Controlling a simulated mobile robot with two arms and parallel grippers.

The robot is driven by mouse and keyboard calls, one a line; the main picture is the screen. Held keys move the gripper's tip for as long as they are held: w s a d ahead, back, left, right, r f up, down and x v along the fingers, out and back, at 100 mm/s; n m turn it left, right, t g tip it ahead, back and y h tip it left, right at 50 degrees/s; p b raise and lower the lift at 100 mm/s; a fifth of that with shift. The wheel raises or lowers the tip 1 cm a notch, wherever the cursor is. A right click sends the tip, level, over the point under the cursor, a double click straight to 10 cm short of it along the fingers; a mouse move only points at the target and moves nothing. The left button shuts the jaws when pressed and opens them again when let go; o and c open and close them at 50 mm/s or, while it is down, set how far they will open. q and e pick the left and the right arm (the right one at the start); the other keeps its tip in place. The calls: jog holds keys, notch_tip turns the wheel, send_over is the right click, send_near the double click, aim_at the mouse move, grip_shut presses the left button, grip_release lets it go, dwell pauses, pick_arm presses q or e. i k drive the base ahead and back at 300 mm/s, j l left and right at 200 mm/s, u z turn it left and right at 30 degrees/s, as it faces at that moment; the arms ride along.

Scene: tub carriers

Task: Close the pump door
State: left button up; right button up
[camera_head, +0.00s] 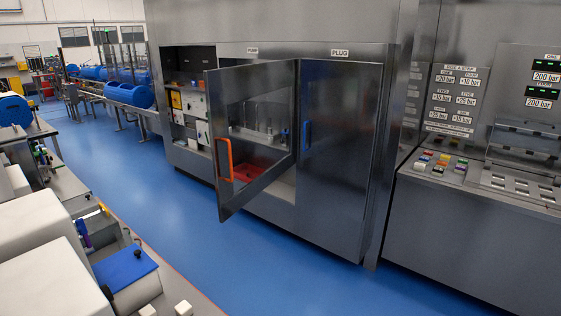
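The pump door (235,95) is a grey metal door with a large window, standing swung open toward me beneath the left label on the grey cabinet. Its free edge, with an orange handle (224,159), is at the left, and its hinged side is at the right, near the plug door (345,160). The plug door is shut and has a blue handle (307,136). Pump parts and a red surface show through the window and the opening. Neither of my grippers can be made out in the head view.
Left of the pump opening is an open bay with boxes (190,103). A control panel (455,166) with coloured buttons stands at the right. Benches and white equipment (50,280) crowd the lower left. The blue floor (165,190) before the door is clear.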

aim_at(224, 86)
jog(key=i+l+u, duration=0.1)
jog(key=i+l, duration=0.15)
jog(key=i, duration=0.15)
jog(key=i+l, duration=0.3)
jog(key=i+u, duration=0.05)
jog(key=i, duration=0.05)
